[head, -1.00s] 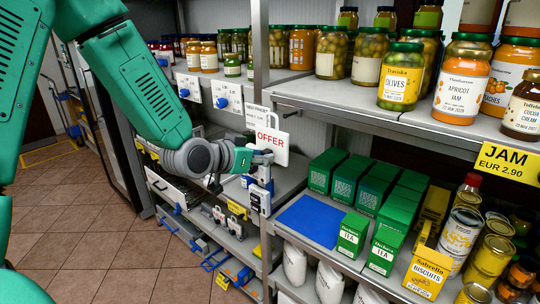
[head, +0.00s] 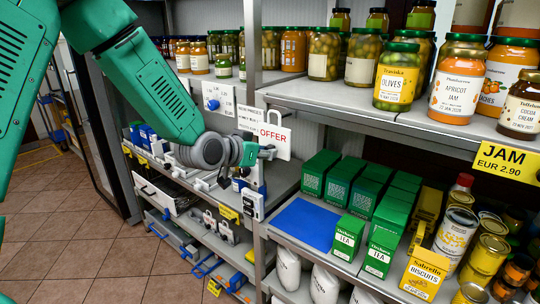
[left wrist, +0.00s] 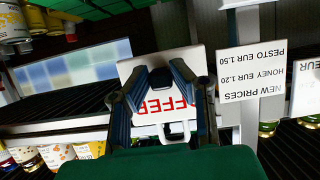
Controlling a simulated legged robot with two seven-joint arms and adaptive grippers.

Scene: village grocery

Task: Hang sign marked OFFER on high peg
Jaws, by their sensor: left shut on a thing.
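The white sign with red OFFER lettering (head: 281,141) is held up beside the shelf post, its handle-like loop on top. My left gripper (head: 266,153) is shut on its lower left part. In the left wrist view, the OFFER sign (left wrist: 139,72) appears upside down between the fingers of my left gripper (left wrist: 165,82), which cover some letters. A blue round knob on a white plate (head: 211,104) is at the upper shelf edge, left of the sign. I cannot tell which fitting is the high peg. My right gripper is not in view.
A NEW PRICES card (head: 249,119) hangs close behind the OFFER sign; it also shows in the left wrist view (left wrist: 251,68). Jars (head: 398,76) line the upper shelf at right. Green tea boxes (head: 348,236) and a blue mat (head: 307,223) are on the lower shelf.

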